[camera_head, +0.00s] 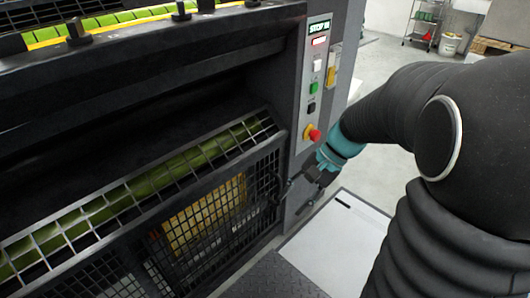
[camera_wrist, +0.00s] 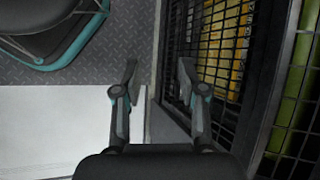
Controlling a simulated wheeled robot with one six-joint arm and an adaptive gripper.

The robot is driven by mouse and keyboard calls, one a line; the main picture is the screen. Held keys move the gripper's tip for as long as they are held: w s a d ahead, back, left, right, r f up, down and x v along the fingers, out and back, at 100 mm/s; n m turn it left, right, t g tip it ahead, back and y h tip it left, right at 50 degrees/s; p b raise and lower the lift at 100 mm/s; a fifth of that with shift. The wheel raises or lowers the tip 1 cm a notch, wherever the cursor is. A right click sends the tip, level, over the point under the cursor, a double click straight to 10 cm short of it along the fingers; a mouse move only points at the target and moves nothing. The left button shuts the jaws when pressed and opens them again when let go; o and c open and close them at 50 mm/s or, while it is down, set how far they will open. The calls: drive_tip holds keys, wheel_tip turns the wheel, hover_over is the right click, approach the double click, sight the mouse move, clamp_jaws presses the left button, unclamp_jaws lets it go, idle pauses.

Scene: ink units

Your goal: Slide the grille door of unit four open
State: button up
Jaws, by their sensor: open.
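The black mesh grille door (camera_head: 225,215) closes the lower front of the ink unit. A yellow panel (camera_head: 203,215) shows behind its mesh. In the wrist view the grille (camera_wrist: 229,75) fills the right side, with its upright frame edge running between and behind my fingers. My gripper (camera_head: 290,192) is at the door's right edge, below the control panel. In the wrist view my gripper (camera_wrist: 158,75) is open, its two fingers apart with nothing clearly held between them. I cannot tell whether a finger touches the mesh or a handle.
The control panel (camera_head: 315,80) with a red stop button (camera_head: 314,135) stands just above my gripper. A slanted grid guard over a green roller (camera_head: 140,187) lies above the door. A white platform (camera_head: 335,245) and dark tread plate (camera_head: 268,280) lie below.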

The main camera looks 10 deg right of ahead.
drive_tip(key=w+d+f+m+t+y, duration=0.1)
drive_tip(key=w+d+f+m+y, duration=0.55)
drive_tip(key=w+f, duration=0.3)
drive_tip(key=m+t+y, duration=0.4)
drive_tip(key=m+t, duration=0.2)
drive_tip(key=m, duration=0.1)
approach(280, 190)
drive_tip(key=x, duration=0.3)
drive_tip(key=f+x, duration=0.1)
drive_tip(key=x, duration=0.6)
drive_tip(key=shift+w+f, duration=0.15)
drive_tip(key=shift+w, duration=0.3)
clamp_jaws()
drive_tip(key=shift+d, duration=0.1)
